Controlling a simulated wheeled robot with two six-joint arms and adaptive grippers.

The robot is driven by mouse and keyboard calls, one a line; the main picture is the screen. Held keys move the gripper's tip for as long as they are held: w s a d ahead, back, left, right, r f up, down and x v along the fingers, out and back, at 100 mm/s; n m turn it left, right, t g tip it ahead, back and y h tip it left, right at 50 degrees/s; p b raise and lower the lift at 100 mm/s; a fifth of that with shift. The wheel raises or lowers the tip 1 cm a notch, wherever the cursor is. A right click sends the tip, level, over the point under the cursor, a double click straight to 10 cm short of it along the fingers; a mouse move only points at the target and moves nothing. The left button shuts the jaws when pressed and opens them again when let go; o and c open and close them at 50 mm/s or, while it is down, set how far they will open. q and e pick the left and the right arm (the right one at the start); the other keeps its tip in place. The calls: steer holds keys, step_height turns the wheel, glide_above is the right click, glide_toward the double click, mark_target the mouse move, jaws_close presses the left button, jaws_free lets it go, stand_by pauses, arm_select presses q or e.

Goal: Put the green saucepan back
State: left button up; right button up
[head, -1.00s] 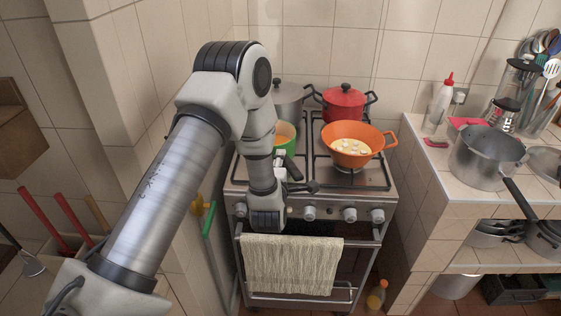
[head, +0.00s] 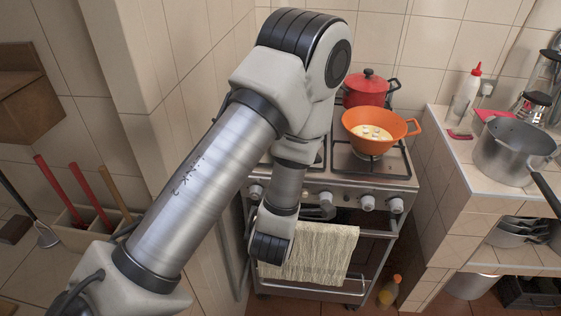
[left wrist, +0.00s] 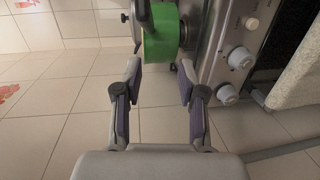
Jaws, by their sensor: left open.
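The green saucepan (left wrist: 160,35) shows in the left wrist view at the top, beside the stove's front panel with its white knobs. In the head view it is hidden behind my left arm. My left gripper (left wrist: 161,70) is open, its two fingers pointing towards the saucepan's green side. The saucepan is just beyond the fingertips, roughly centred between them; I cannot tell whether they touch. A dark bar, perhaps a handle, shows at its upper left. In the head view my left fingers are mostly hidden by the arm. My right gripper is not in view.
The stove (head: 345,188) carries an orange pan (head: 378,131) with food and a red lidded pot (head: 368,91). A towel (head: 318,250) hangs on its front rail. A grey saucepan (head: 510,152) stands on the tiled counter (head: 455,165) at right. A wall is close on the left.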

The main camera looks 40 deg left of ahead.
arm_select(q)
steer(key=s+d+f+m+g+h, duration=0.3)
steer(key=s+f+m+g, duration=0.35)
steer(key=f, duration=0.55)
steer(key=s+d+f+m+g+h, duration=0.35)
steer(key=s+f+m, duration=0.45)
steer(key=f, duration=0.4)
steer(key=s+d+f+m+g, duration=0.2)
steer(key=s+f+m+g, duration=0.2)
steer(key=s+m, duration=0.4)
steer(key=shift+s+f+g+h, duration=0.3)
steer(key=shift+s+h, duration=0.15)
steer(key=shift+s, duration=0.25)
steer(key=shift+d+m, duration=0.1)
steer(key=shift+m, duration=0.15)
